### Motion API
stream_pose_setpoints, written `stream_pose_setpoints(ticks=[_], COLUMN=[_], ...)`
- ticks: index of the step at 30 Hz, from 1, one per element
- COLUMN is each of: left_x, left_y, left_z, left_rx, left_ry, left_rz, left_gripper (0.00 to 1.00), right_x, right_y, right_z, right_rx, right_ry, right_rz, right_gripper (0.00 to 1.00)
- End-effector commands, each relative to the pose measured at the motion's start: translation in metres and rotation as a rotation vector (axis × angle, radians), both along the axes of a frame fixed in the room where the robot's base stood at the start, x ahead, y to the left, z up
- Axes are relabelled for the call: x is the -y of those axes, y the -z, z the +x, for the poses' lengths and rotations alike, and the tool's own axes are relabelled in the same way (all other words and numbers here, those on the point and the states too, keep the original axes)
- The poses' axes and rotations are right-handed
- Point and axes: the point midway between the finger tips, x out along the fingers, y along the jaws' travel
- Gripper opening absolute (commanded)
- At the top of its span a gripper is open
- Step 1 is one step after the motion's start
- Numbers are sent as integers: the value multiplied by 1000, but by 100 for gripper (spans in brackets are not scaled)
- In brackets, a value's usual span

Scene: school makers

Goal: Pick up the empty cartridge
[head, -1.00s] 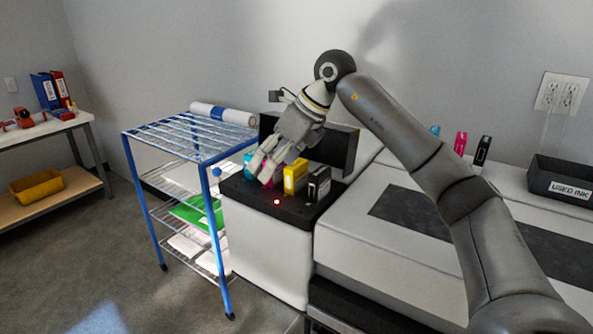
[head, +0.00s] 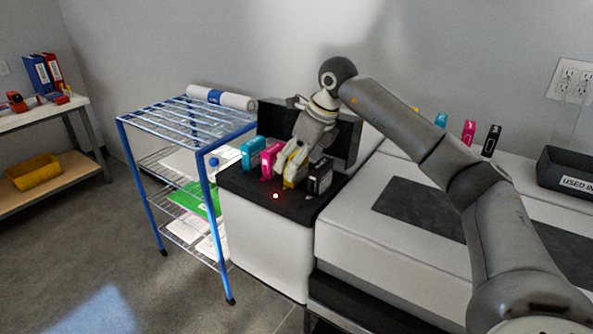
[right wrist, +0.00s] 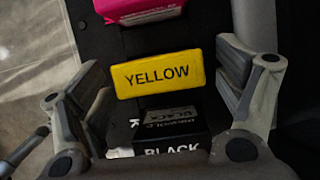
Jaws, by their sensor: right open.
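A row of ink cartridges stands in the printer's black-topped cartridge bay (head: 240,185): cyan (head: 254,152), magenta (head: 271,160), yellow (head: 289,183) and black (head: 320,179). My right gripper (head: 291,172) points down over the yellow one and partly hides it. In the right wrist view, the open right gripper (right wrist: 163,82) has its fingers on either side of the yellow cartridge (right wrist: 157,74), with visible gaps. The black cartridge (right wrist: 172,135) and magenta cartridge (right wrist: 140,8) are beside it there. Nothing marks which cartridge is empty, except a red light (head: 276,196) on the bay's front. My left gripper is out of view.
The raised black lid (head: 347,143) stands behind the bay. A blue wire rack (head: 185,128) is at its left. More cartridges, including magenta (head: 469,132) and black (head: 491,140), stand at the back right near the used ink bin (head: 572,183). The printer's flat top is mostly clear.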

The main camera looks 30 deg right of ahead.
Motion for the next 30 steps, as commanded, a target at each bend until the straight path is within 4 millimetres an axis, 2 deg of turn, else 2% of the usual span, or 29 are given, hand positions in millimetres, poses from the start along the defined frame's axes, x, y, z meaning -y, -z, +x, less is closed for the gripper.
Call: stream_pose_setpoints(ticks=[4, 11, 18, 24, 30], left_x=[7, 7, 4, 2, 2], left_y=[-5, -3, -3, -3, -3], left_z=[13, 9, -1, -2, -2], left_rx=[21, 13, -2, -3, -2], left_ry=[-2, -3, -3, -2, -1], left_rz=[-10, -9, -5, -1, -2], left_gripper=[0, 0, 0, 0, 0], right_x=[-3, -3, -3, -3, -3], right_y=[13, 15, 14, 14, 13], right_z=[5, 6, 6, 6, 6], right_rx=[0, 1, 1, 2, 3], right_ry=[0, -1, -1, -1, -1], right_rz=[1, 1, 1, 1, 2], right_gripper=[88, 88, 58, 34, 34])
